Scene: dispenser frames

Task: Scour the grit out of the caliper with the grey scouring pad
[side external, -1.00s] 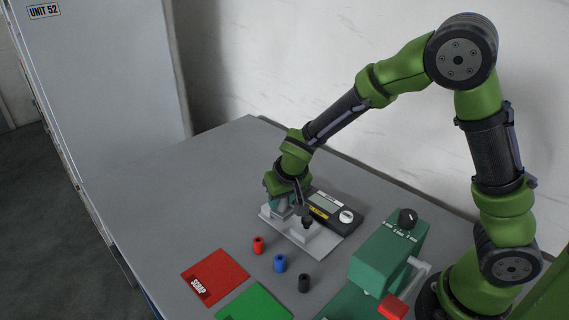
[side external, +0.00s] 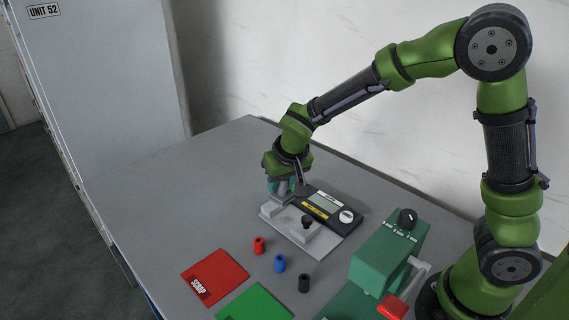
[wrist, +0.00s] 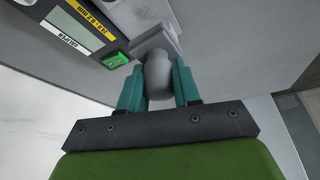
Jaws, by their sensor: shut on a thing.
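The caliper (side external: 322,206) lies on the grey table, with a dark body, a display, a yellow label and light grey jaws (side external: 298,234). Its display side also shows at the upper left of the wrist view (wrist: 70,28). My gripper (side external: 279,187) is at the far left end of the caliper, by one pale jaw block. In the wrist view my gripper's teal fingers (wrist: 158,68) are shut on a rounded grey piece, which looks like the scouring pad (wrist: 157,80). Its far end is close to a pale jaw; whether they touch I cannot tell. I cannot make out any grit.
Red (side external: 259,245), blue (side external: 280,263) and black (side external: 304,283) small cylinders stand in front of the caliper. A red SCRAP mat (side external: 222,270) and a green mat (side external: 255,304) lie nearer. A green box with a knob (side external: 385,258) and a red-handled crank stands right. The table's left is clear.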

